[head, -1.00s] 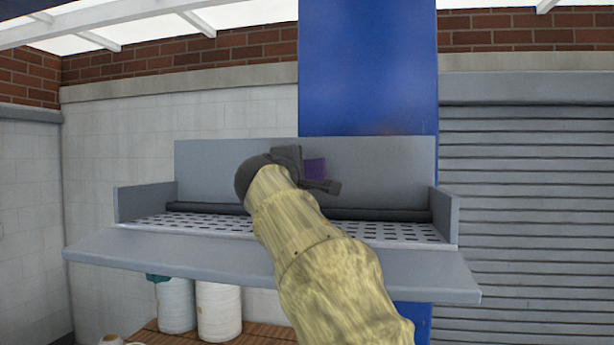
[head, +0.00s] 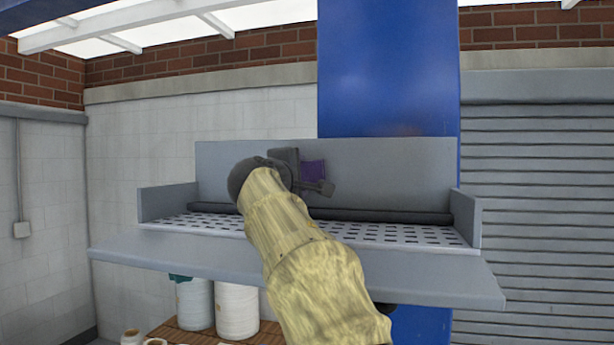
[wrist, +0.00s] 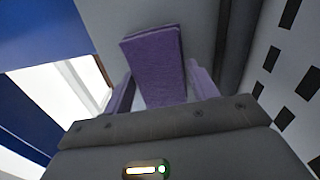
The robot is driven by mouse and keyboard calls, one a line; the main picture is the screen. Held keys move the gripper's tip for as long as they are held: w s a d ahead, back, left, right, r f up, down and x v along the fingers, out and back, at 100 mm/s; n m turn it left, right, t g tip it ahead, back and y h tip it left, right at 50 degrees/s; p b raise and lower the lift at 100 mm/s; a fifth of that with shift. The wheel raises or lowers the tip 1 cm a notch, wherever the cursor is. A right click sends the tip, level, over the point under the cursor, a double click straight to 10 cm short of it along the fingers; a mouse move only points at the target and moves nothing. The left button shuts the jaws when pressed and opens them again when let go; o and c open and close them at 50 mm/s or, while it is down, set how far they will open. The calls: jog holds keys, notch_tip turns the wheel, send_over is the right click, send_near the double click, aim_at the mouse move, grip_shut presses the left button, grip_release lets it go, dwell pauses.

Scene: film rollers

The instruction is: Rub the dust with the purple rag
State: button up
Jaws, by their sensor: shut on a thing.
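The purple rag (head: 313,171) is held at my gripper (head: 308,172), in front of the grey back panel above the roller bench. In the wrist view the rag (wrist: 155,65) is a folded purple piece sticking out beyond the jaws of my gripper (wrist: 160,88), which are shut on it. The rag looks close to a grey surface; I cannot tell whether it touches. I make out no clear dust patch. A faint brownish smudge (head: 405,129) shows on the blue pillar just above the back panel; I cannot tell what it is.
The grey bench (head: 440,278) has a slotted white plate (head: 400,228), a dark roller (head: 385,215) behind it and low side walls. White spools (head: 237,310) stand below on a wooden slatted surface. A grey shutter (head: 535,200) is at the right.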

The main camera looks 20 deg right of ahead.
jog(key=shift+w+a, duration=0.15)
jog(key=shift+a, duration=0.1)
jog(key=shift+w+a+p, duration=0.25)
jog(key=shift+w+a, duration=0.3)
jog(key=shift+a, duration=0.15)
jog(key=shift+w+a+p, duration=0.2)
jog(key=shift+w+a, duration=0.3)
jog(key=shift+a, duration=0.2)
jog(key=shift+w+a+p, duration=0.35)
jog(key=shift+w+a, duration=0.15)
jog(key=shift+a, duration=0.2)
jog(key=shift+w+a+p, duration=0.3)
jog(key=shift+w+a, duration=0.2)
jog(key=shift+a, duration=0.2)
jog(key=shift+s+a+f+b, duration=0.15)
jog(key=shift+s+a+b, duration=0.3)
jog(key=shift+s+b, duration=0.15)
jog(key=shift+b+v, duration=1)
jog(key=shift+v, duration=1.2)
